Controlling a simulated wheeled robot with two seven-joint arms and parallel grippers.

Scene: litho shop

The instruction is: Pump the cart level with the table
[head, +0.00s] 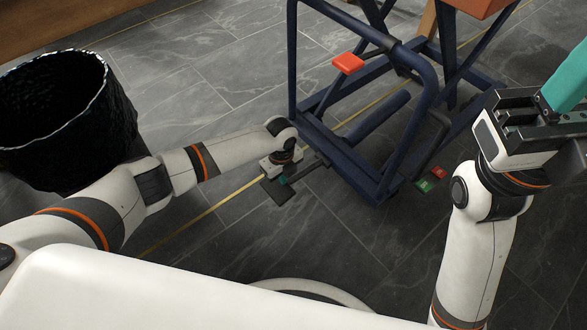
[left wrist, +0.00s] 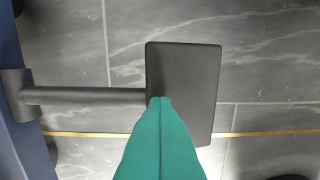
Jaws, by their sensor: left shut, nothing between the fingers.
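The cart (head: 378,188) is a dark blue tubular frame with crossed legs, standing at the upper middle of the head view. A dark rod (left wrist: 85,96) sticks out from its low side and ends in a flat dark pedal plate (left wrist: 190,75), also in the head view (head: 277,196). My left gripper (head: 284,181) is at this pedal, its green fingers (left wrist: 160,100) shut and empty, with the tips over the plate. I cannot tell whether they touch it. My right gripper (head: 565,85) is at the right edge, partly cut off, away from the cart.
A black bin (head: 110,125) stands at the left. A red pad (head: 348,63) is on the cart's bar; small green (head: 424,186) and red (head: 439,172) pieces show low at its right. A brown wooden surface (head: 50,22) is at the upper left. The grey tiled floor between is clear.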

